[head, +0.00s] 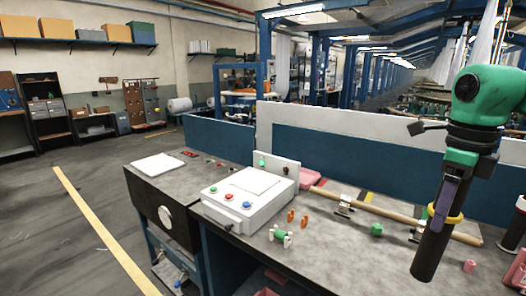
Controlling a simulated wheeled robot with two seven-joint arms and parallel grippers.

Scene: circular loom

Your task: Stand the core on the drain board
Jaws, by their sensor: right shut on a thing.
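My right gripper (444,203) points down at the right of the head view, above the grey bench top. It is shut on a long dark cylinder with a yellow band, which looks to be the core (430,255). The core hangs slightly tilted, with its lower end toward the front of the bench. I cannot tell from this view whether that end touches the bench. I cannot single out the drain board with certainty. My left gripper is not in view.
A white control box (248,198) with coloured buttons stands mid-bench. A wooden rod (395,217) on small stands runs behind the core. Small green (377,229) and orange (304,221) parts lie around. A dark jar (519,225) stands at the right edge. The bench front is mostly clear.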

